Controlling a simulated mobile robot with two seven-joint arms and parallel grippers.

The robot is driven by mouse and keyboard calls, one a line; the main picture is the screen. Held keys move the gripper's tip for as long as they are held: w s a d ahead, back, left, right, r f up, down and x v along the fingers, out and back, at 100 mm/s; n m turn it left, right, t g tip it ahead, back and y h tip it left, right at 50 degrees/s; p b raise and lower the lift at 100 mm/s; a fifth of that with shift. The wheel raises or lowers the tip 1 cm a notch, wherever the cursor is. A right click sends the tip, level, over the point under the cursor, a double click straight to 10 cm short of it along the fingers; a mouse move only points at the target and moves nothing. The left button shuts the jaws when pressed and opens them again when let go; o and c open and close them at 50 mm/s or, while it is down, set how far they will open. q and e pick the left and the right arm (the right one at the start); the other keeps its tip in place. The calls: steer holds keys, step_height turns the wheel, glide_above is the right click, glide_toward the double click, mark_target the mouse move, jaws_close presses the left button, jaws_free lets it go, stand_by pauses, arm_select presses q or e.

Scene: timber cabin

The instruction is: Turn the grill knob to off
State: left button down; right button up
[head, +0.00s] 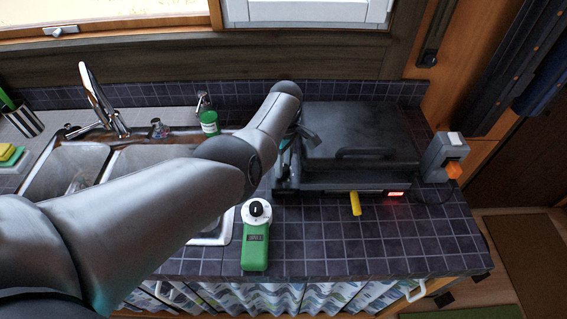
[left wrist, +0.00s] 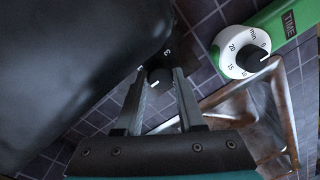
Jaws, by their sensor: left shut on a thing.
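The black grill (head: 360,133) stands on the tiled counter with its lid down, and a red light (head: 396,194) glows at its front right. My left gripper (head: 287,160) is at the grill's left side. In the left wrist view its two fingers (left wrist: 160,78) are shut on the black grill knob (left wrist: 158,76), which has white marks. The knob's setting cannot be read for sure. The knob is hidden in the head view by my arm and gripper. My right gripper is not in view.
A green timer (head: 255,255) with a white dial stands in front of the grill. A yellow handle (head: 355,203) sticks out at the grill's front. A grey and orange device (head: 445,157) stands to its right. The sink (head: 65,168) and green soap bottle (head: 209,122) are left. The front right counter is clear.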

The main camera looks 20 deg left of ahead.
arm_select(q)
steer(key=shift+a, duration=0.1)
stand_by(0.4)
steer(key=c, duration=0.8)
jaws_free()
steer(key=shift+r, duration=0.15)
steer(key=shift+r, duration=0.3)
steer(key=r+p, duration=0.3)
steer(key=r, duration=0.4)
steer(key=shift+w+r, duration=0.15)
steer(key=shift+w, duration=0.05)
step_height(320, 180, up, 6)
glide_above(284, 166)
steer(key=shift+w+r, duration=0.15)
steer(key=shift+r, duration=0.45)
steer(key=shift+f, duration=0.1)
